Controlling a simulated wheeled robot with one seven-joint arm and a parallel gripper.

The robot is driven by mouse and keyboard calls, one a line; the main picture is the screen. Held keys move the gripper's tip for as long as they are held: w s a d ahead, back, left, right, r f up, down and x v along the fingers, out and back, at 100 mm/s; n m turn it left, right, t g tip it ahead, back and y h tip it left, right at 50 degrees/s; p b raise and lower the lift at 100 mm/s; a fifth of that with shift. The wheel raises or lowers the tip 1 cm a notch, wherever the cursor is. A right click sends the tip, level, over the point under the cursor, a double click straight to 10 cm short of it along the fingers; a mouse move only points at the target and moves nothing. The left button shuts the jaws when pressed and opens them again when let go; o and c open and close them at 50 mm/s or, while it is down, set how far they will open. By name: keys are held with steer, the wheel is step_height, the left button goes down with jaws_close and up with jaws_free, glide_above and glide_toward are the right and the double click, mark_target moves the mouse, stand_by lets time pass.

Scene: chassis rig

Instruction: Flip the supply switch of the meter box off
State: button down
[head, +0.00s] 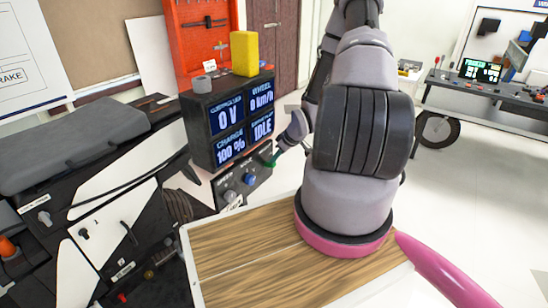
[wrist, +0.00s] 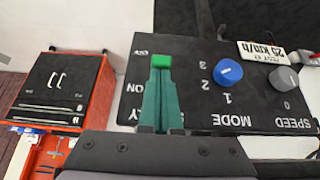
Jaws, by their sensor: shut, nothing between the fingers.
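The meter box (head: 192,133) is a dark box whose screen reads 0 V, 0 km/h, 100 % and IDLE. Its control panel (head: 236,200) is below the screen, and it fills the middle of the wrist view (wrist: 195,110), upside down. My gripper (head: 271,160) is at the panel's right end, and its dark green fingers (wrist: 160,85) are shut together over the supply area, beside the ON label. A brighter green piece shows at their tips; I cannot tell whether it is the switch. The supply switch's position and any contact are hidden by the fingers.
On the panel are a blue MODE knob (wrist: 228,73) and a grey SPEED knob (wrist: 285,79). A yellow block (head: 244,53) and a grey roll (head: 202,84) sit on the meter box. A wooden board (head: 240,250) lies below my arm. A red cabinet (wrist: 62,93) stands beyond.

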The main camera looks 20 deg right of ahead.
mark_target(275, 166)
steer(key=shift+s+d+f+t+y, duration=0.35)
steer(key=shift+s+f+t+y, duration=0.35)
steer(key=shift+t, duration=0.4)
steer(key=shift+f+t+y, duration=0.4)
steer(key=shift+f+t, duration=0.15)
steer(key=shift+t, duration=0.15)
steer(key=shift+r, duration=0.25)
steer(key=shift+r, duration=0.7)
